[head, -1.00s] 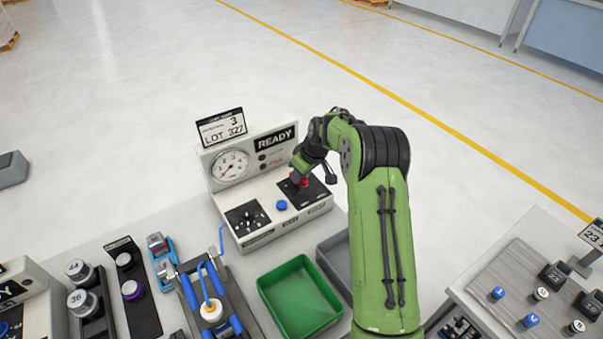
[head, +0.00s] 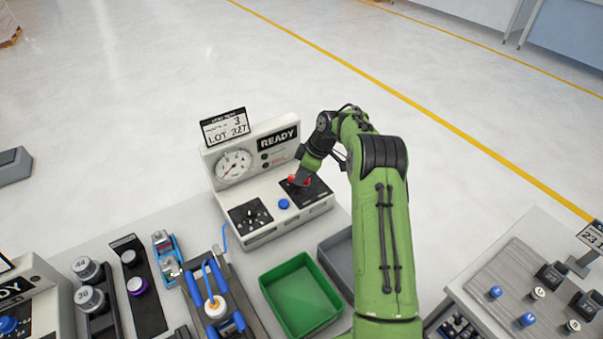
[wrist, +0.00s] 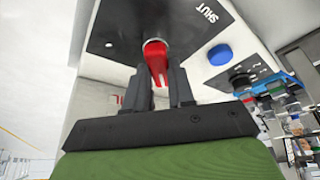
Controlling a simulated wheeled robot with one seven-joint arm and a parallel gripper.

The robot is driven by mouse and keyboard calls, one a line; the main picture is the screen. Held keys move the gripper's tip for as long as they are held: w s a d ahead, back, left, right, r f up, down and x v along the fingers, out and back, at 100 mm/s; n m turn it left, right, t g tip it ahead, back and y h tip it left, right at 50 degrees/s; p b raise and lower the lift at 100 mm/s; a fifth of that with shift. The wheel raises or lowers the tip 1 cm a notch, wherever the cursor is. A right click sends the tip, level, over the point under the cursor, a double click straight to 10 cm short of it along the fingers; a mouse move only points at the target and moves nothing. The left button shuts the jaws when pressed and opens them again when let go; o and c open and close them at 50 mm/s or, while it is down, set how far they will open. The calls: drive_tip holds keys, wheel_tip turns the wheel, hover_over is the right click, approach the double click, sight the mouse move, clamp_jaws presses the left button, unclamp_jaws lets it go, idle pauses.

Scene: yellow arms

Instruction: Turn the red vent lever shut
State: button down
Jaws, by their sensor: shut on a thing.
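The red vent lever (wrist: 156,61) sits on a black plate (wrist: 113,27) on the test machine (head: 262,230). The word SHUT is printed on that plate, to the upper right of the lever in the wrist view. The lever (head: 300,180) also shows in the head view, partly hidden by my gripper. My gripper (wrist: 162,87) has one finger on each side of the lever and is shut on it. The lever points down between the fingers in the wrist view. In the head view my gripper (head: 303,177) reaches the plate from the upper right.
A blue button (head: 283,204) is close to the lever's plate, with a black knob (head: 251,215) further left. A gauge (head: 234,166) and a READY display (head: 279,138) stand behind. A green tray (head: 301,297) and a grey tray (head: 339,258) lie in front.

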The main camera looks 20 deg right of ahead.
idle(0.3)
drive_tip(key=c, duration=1)
unclamp_jaws()
drive_tip(key=shift+o, duration=0.2)
drive_tip(key=p+v, duration=0.2)
drive_tip(key=v, duration=1.3)
drive_tip(key=shift+d+r, duration=0.25)
drive_tip(key=shift+r, duration=0.1)
drive_tip(key=shift+s+a, duration=0.1)
drive_tip(key=shift+s, duration=0.05)
